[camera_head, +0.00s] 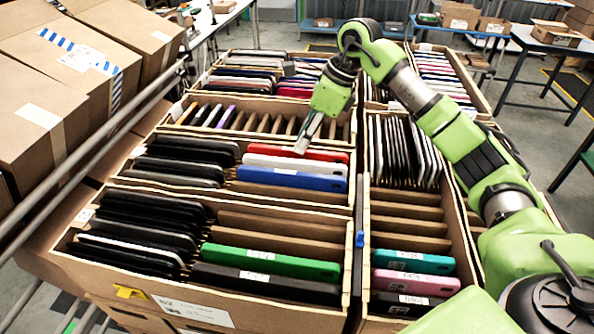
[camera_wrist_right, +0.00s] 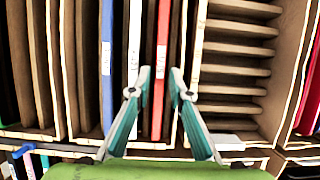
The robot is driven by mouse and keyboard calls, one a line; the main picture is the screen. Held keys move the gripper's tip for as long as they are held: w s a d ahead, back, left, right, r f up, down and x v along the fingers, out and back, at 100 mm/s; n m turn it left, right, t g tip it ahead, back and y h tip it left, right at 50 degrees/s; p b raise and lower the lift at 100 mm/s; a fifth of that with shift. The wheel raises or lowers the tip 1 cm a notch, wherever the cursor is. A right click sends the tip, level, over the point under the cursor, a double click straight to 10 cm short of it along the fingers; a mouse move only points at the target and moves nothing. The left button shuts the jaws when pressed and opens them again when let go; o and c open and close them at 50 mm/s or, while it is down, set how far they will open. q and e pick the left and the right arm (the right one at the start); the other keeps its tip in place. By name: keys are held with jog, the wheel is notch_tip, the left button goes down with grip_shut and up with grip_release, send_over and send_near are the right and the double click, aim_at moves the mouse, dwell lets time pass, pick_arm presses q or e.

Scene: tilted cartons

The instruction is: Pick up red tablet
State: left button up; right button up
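The red tablet (camera_head: 328,154) stands on edge in a slot of the middle carton, behind a white tablet (camera_head: 280,164) and a blue tablet (camera_head: 290,179). My right gripper (camera_head: 303,145) points down at it from above, covering part of its row in the head view. In the right wrist view the red tablet (camera_wrist_right: 160,40) runs upright in the picture, with a white label on it. There my right gripper (camera_wrist_right: 160,76) is open, with one finger on each side of the red tablet and nothing held. Whether the fingers touch it I cannot tell. My left gripper is not in view.
Black tablets (camera_head: 185,160) fill the left of the same carton. The near carton holds a green tablet (camera_head: 270,262) and several black ones. Cardboard dividers and carton walls stand close around the slot. Closed boxes (camera_head: 70,55) lie at the left.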

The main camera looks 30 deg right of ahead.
jog(key=shift+p+x, duration=0.35)
jog(key=shift+x, duration=0.95)
grip_shut()
jog(key=shift+r, duration=0.1)
jog(key=shift+w, duration=0.1)
